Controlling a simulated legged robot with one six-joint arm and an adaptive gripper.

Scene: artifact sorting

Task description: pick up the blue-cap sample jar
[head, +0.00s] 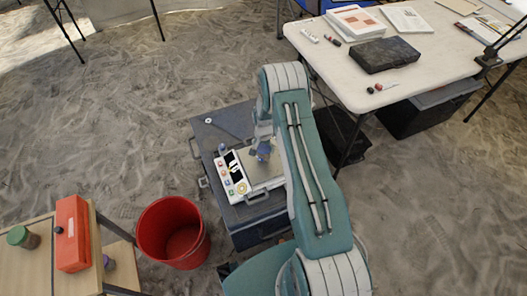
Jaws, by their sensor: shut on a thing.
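The blue-cap sample jar (263,149) shows as a small blue-purple shape at the end of my arm, over the dark equipment case. My gripper (262,144) is shut on it. My arm hides part of the gripper, and most of the jar's body is hard to make out. I cannot tell whether the jar touches the beige surface beneath it.
The dark case (208,135) carries a white control panel (232,175). A red bucket (145,232) stands left of it. A wooden table (25,272) holds a green-lid jar (23,237) and red box (72,232). A white table (440,58) stands at right.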

